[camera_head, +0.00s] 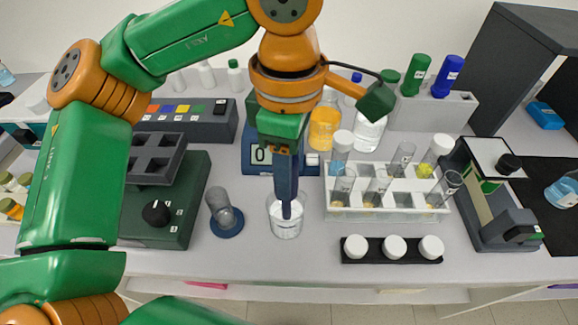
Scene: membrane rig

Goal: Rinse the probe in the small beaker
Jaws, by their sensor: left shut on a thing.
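My left gripper (282,147) points straight down, shut on the upper end of the dark blue probe (286,182). I cannot tell whether the tip touches the liquid. The gripper's fingers are partly hidden by its own housing. My right gripper is not in view.
A white tube rack (388,212) stands right of the beaker, with a black strip of white caps (394,250) in front. A blue-based holder (227,225) with a grey cylinder stands left. A blue device with a display (261,156) sits behind. The bench's front strip is clear.

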